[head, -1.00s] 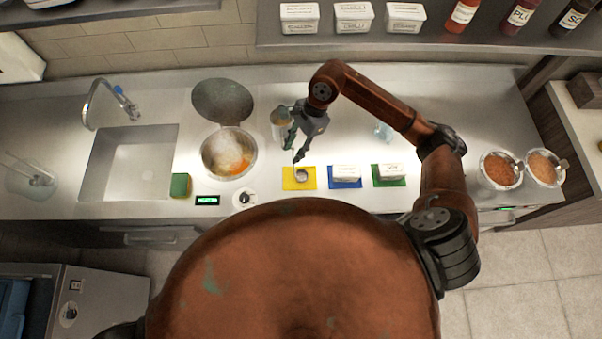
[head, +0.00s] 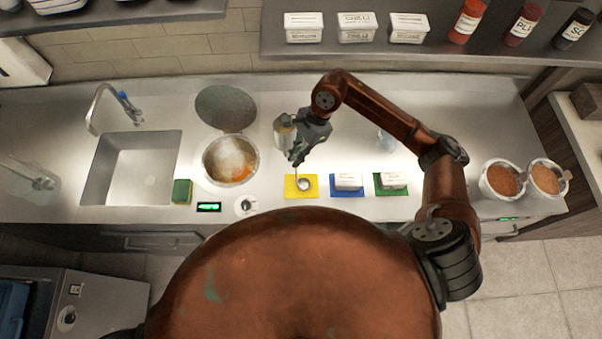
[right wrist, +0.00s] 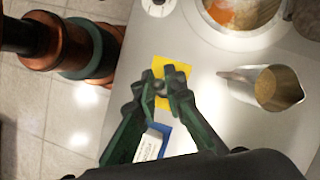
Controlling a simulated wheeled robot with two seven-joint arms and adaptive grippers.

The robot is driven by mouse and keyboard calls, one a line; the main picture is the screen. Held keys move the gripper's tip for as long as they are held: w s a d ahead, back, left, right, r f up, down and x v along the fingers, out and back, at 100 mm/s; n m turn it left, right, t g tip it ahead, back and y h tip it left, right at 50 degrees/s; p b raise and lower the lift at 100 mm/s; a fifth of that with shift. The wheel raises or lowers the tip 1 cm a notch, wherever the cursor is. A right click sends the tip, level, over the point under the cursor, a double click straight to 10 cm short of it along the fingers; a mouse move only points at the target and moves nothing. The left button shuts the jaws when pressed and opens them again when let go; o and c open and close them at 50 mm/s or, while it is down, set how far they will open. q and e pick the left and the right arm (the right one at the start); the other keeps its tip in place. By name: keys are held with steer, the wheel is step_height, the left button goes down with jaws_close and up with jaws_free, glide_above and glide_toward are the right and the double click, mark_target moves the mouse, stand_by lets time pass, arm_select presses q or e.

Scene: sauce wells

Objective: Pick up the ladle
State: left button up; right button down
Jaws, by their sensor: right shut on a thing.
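The ladle (head: 303,184) is small and metallic, with a round bowl over the yellow mat (head: 290,193). Its thin handle runs up to my right gripper (head: 296,161), which is shut on it. I cannot tell whether the bowl touches the mat. In the right wrist view my right gripper (right wrist: 161,90) points down over the yellow mat (right wrist: 172,65). The ladle is mostly hidden there by the fingers. My left gripper is not in view.
A metal jug (head: 284,132) stands just behind my right gripper. An open pot (head: 229,160) of food is to the left. Blue (head: 347,191) and green (head: 391,190) mats with white tubs lie to the right. Two tubs of red-brown food (head: 502,180) stand at far right.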

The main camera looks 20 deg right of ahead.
steer(key=shift+r, duration=0.1)
steer(key=shift+r+b, duration=0.45)
steer(key=shift+r, duration=0.05)
steer(key=s+d+r+b, duration=0.5)
steer(key=s+d+r, duration=0.4)
steer(key=r, duration=0.3)
steer(key=shift+s+d+b, duration=0.2)
steer(key=shift+s+b, duration=0.2)
steer(key=shift+s, duration=0.25)
steer(key=shift+f, duration=0.15)
